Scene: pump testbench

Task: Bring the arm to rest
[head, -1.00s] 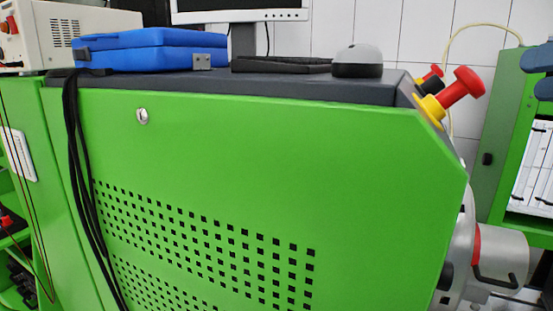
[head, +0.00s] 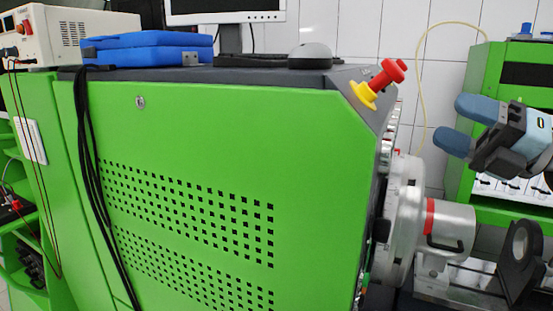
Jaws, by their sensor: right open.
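My right gripper (head: 462,124) is at the right side of the head view, with two blue-tipped fingers pointing left and spread apart. It is open, with nothing between the fingers. It is in the air, above and to the right of the silver cylinder on the testbench, and in front of the green cabinet at the back right. My left gripper is not in view.
The green testbench (head: 210,130) fills the middle. A red and yellow emergency button (head: 378,84) sticks out at its top right corner. A silver cylinder (head: 450,225) juts from its right side. A blue case (head: 148,47) and a monitor (head: 225,10) stand on top. A green cabinet (head: 485,65) stands behind.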

